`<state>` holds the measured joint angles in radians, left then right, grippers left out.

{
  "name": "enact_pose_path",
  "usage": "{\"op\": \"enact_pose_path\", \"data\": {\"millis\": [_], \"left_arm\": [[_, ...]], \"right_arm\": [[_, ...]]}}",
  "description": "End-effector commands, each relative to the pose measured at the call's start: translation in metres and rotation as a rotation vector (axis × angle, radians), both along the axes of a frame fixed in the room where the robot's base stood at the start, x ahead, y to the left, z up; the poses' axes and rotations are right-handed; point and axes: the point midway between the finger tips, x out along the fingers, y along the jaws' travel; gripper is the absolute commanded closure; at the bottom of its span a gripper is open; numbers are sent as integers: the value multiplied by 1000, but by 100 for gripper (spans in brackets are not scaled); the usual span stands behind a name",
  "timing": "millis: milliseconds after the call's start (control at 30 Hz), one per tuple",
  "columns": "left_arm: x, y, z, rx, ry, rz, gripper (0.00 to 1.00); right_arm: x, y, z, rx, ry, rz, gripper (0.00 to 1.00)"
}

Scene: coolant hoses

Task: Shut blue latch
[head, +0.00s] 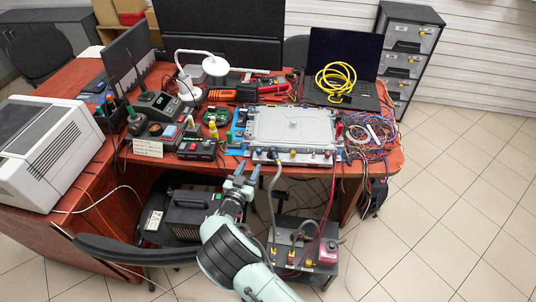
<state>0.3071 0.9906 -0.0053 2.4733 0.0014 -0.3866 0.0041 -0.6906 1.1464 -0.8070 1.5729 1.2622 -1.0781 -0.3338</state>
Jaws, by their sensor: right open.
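A grey metal plate unit (293,127) lies near the front edge of the red-brown table. Along its front side runs a row of small coloured fittings. A small dark blue part (259,151), possibly the blue latch, is at the left end of this row; whether it stands open or shut is too small to tell. A grey hose (273,195) hangs down from the front of the row. My right gripper (247,169) is open, just in front of the table edge, below and left of the blue part, apparently empty. My left gripper is not in view.
A dark box (304,262) with coloured fittings stands below the table front, joined by hoses. Tangled wires (371,136) lie right of the plate unit. Small instruments (196,148) and bottles crowd its left. A black curved armrest (130,250) is at lower left.

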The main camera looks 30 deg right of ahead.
Motion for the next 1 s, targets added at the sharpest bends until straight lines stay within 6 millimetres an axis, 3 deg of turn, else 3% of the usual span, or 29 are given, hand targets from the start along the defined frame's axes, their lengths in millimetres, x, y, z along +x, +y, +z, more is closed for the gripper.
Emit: {"op": "enact_pose_path", "data": {"millis": [500, 867, 900, 1000], "left_arm": [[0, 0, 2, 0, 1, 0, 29], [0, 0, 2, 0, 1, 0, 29], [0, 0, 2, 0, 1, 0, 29], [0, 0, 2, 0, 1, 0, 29]], "right_arm": [[46, -47, -1, -1, -4, -3, 54], [52, -52, -1, 0, -1, -1, 54], [52, -52, -1, 0, -1, -1, 57], [52, -52, -1, 0, -1, -1, 89]]}}
